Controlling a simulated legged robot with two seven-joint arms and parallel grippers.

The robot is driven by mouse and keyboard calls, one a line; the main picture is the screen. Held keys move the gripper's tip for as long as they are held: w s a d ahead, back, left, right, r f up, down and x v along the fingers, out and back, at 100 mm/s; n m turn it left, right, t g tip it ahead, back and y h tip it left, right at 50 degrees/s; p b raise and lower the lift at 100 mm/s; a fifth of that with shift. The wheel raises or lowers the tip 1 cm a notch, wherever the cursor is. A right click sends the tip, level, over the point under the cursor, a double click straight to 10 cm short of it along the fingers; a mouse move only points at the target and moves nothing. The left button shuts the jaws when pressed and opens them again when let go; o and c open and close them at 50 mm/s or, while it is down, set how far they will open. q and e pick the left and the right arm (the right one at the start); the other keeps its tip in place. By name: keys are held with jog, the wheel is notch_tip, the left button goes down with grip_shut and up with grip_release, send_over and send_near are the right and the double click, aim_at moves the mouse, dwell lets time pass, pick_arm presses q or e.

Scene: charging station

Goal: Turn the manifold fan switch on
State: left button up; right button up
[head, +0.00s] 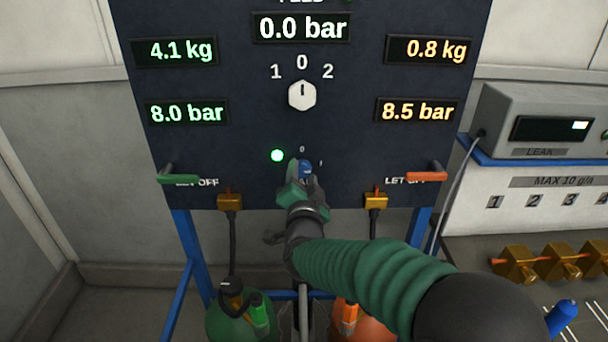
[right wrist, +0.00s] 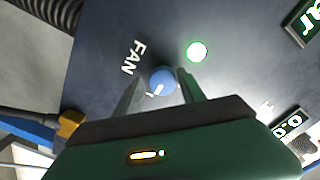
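The fan switch is a small round blue knob (head: 306,167) low on the dark panel, with small 0 and 1 marks beside it. In the right wrist view the knob (right wrist: 162,78) sits beside the FAN label, and its white pointer line aims to the lower left, close to a small white mark. My right gripper (right wrist: 159,76) has its two fingers on either side of the knob, with a gap visible at the left finger; contact on the right is unclear. My right gripper (head: 303,168) partly covers the knob in the head view. My left gripper is not in view.
A lit green lamp (head: 277,155) is just left of the knob. A white selector (head: 302,95) above points to 0. A green lever (head: 180,179) and a red lever (head: 427,176) flank the lower panel. Cylinders stand below; a leak meter (head: 545,125) is right.

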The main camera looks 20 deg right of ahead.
jog(key=shift+o, duration=0.9)
jog(key=shift+w, duration=0.2)
jog(key=shift+s+r, duration=0.2)
jog(key=shift+s, duration=0.15)
jog(key=v, duration=1.6)
jog(key=shift+f, duration=0.15)
notch_tip(320, 180, down, 13)
jog(key=s+a+n+g+y+p, duration=0.1)
jog(key=s+n+g+y+p, duration=0.1)
jog(key=n+g+y+p, duration=0.6)
jog(key=s+d+f+n+g+h, duration=0.1)
jog(key=s+d+f+n+g, duration=0.1)
jog(key=s, duration=0.4)
jog(key=s+d+f+n+g+h, duration=0.2)
jog(key=s+d+f+g, duration=0.2)
jog(key=s, duration=0.3)
jog(key=shift+f+g, duration=0.3)
jog(key=shift+f, duration=0.15)
